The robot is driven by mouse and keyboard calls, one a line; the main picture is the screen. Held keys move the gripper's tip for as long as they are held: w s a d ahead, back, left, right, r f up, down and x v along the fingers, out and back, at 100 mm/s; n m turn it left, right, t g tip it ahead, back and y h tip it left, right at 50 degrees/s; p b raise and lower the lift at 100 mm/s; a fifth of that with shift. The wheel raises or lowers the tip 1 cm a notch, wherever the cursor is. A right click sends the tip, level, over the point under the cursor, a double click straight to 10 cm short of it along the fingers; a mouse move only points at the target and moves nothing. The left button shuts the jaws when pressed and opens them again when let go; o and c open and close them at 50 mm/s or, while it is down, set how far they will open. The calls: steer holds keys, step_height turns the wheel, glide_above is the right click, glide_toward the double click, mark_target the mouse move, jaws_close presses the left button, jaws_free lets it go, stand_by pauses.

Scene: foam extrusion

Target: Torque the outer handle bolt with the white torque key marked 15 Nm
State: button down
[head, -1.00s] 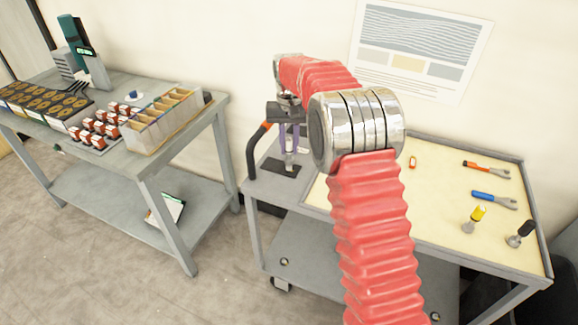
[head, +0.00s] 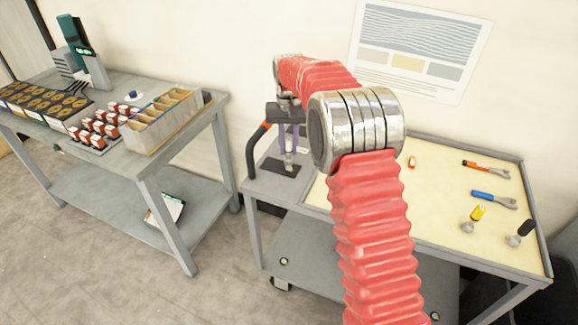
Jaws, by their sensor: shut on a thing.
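My gripper (head: 289,148) points down over the left end of the tool cart, above a small dark pad (head: 281,167). Its jaws are shut on a slim pale tool (head: 290,157), which fits the white torque key. The jaws hide most of it, and its 15 Nm mark cannot be read. A dark curved handle (head: 252,152) with an orange upper part stands at the cart's left edge, left of my gripper. I cannot make out the outer handle bolt, nor whether the tool's tip touches anything.
The cream cart top (head: 440,205) carries a yellow-handled key (head: 478,213), a black-handled key (head: 525,228), a blue wrench (head: 492,200), an orange wrench (head: 485,169) and a small orange piece (head: 412,162). A grey bench (head: 215,107) with boxes and bins stands left, across a floor gap.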

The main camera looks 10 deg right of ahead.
steer(key=shift+f, duration=1.1)
stand_by(1.1)
steer(key=m, duration=1)
steer(key=shift+a+f, duration=0.1)
steer(key=shift+f, duration=0.05)
steer(key=m, duration=0.4)
steer(key=shift+f+m, duration=0.1)
steer(key=shift+m, duration=0.3)
steer(key=m, duration=0.4)
steer(key=shift+m, duration=0.4)
steer(key=shift+r, duration=0.45)
